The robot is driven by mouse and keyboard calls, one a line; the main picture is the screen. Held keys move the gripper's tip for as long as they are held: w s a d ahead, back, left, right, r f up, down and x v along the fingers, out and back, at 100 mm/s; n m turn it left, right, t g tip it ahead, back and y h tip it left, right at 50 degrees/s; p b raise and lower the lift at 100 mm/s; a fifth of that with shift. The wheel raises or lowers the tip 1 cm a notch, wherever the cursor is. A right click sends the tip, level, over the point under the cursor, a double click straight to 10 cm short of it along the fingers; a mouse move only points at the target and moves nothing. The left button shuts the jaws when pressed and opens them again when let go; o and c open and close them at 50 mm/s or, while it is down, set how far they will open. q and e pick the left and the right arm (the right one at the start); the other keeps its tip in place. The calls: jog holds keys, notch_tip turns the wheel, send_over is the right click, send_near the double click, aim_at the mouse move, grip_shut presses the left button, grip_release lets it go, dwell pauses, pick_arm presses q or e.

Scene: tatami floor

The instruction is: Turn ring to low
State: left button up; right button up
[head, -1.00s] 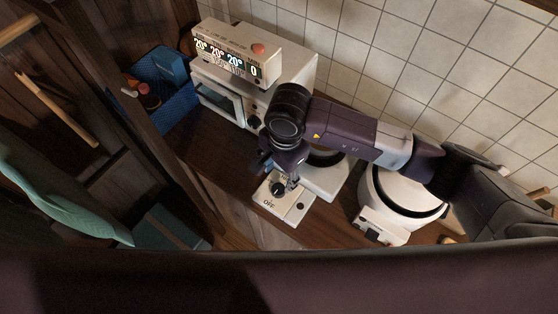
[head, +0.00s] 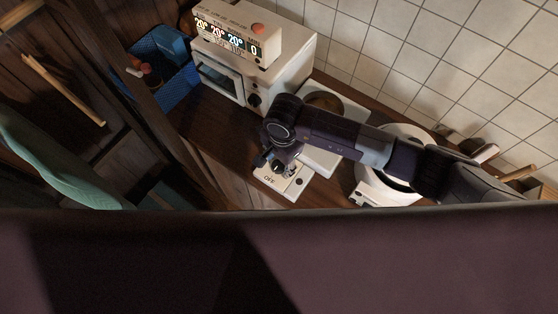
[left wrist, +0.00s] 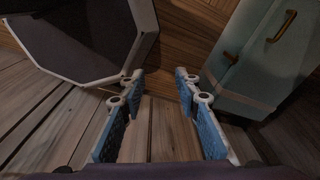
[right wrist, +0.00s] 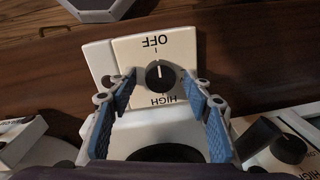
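The ring's white control panel (head: 291,185) sits at the front of the worktop, in front of the white hot plate (head: 322,160). In the right wrist view, the panel (right wrist: 187,55) carries a round black knob (right wrist: 159,76) between the words OFF and HIGH; its white mark points towards OFF. My right gripper (right wrist: 163,88) is open, its blue-padded fingers on either side of the knob with gaps between. In the head view my right gripper (head: 281,160) is over the panel and largely hides the knob. My left gripper (left wrist: 159,77) is open and empty, above the wooden floor.
A white oven (head: 221,83) with a lit display stands left of the hot plate, beside a blue basket (head: 172,93). A white round cooker (head: 375,190) stands to the right. A teal box (left wrist: 255,65) is near my left gripper.

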jog(key=c, duration=1)
pick_arm(q)
jog(key=shift+s+f, duration=0.1)
jog(key=shift+s, duration=0.7)
jog(key=shift+f, duration=0.1)
